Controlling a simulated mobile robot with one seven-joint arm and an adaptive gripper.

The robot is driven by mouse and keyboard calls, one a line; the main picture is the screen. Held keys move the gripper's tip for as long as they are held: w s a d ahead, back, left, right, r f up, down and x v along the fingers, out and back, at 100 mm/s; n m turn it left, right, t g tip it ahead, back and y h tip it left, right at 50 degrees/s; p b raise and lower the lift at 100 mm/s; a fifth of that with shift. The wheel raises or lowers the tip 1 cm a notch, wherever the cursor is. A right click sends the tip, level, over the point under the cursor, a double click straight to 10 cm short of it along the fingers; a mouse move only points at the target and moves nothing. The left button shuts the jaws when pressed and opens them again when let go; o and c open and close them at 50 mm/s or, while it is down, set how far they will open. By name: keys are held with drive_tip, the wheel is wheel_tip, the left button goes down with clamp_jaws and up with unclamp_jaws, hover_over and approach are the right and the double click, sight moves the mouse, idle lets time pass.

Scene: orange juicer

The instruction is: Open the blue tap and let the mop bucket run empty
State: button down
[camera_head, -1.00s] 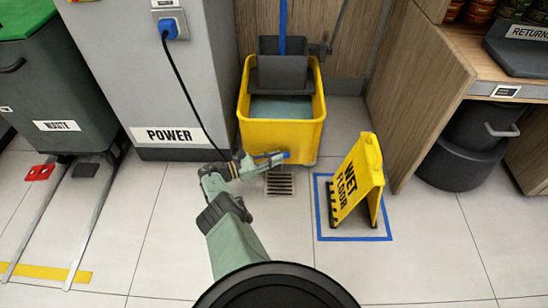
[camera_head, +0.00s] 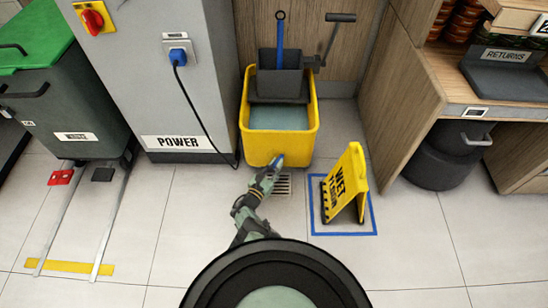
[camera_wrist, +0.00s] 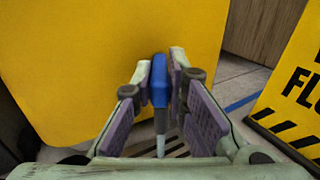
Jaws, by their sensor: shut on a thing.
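The yellow mop bucket (camera_head: 278,146) stands against the wooden wall, with grey-blue water (camera_head: 279,117) inside. A dark wringer and a blue mop handle (camera_head: 280,42) are at its back. The blue tap (camera_wrist: 159,82) is low on the bucket's front, above a floor drain (camera_head: 283,186). My gripper (camera_wrist: 160,85) is at the tap with one finger on each side, shut on it. In the head view my gripper (camera_head: 272,172) covers much of the tap. A pale, narrow shape (camera_wrist: 160,146) hangs below the tap; I cannot tell whether it is spout or water.
A yellow wet-floor sign (camera_head: 345,183) stands right of the drain inside a blue floor square. Left are a grey power cabinet (camera_head: 175,95) with a hanging black cable and a green-lidded waste bin (camera_head: 70,105). A wooden counter (camera_head: 400,90) stands right. The front floor is clear.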

drive_tip(key=shift+d+r+n+t+y+p, duration=0.1)
drive_tip(key=shift+d+n+t+y+p, duration=0.2)
drive_tip(key=shift+n+y, duration=0.9)
drive_tip(key=shift+d+n+t+y+p, duration=0.15)
drive_tip(key=shift+n+t+y+p, duration=0.4)
drive_tip(key=shift+y, duration=1.05)
drive_tip(key=shift+d+r+n+t+y+p, duration=0.1)
drive_tip(key=shift+d+n+t+y+p, duration=0.15)
drive_tip(key=shift+n+y, duration=1)
drive_tip(key=shift+f+y, duration=0.1)
drive_tip(key=shift+y, duration=0.45)
drive_tip(key=c, duration=1.9)
unclamp_jaws()
drive_tip(key=shift+c, duration=0.2)
drive_tip(key=shift+o, duration=0.3)
drive_tip(key=shift+s, duration=0.1)
drive_tip(key=shift+a+f, duration=0.1)
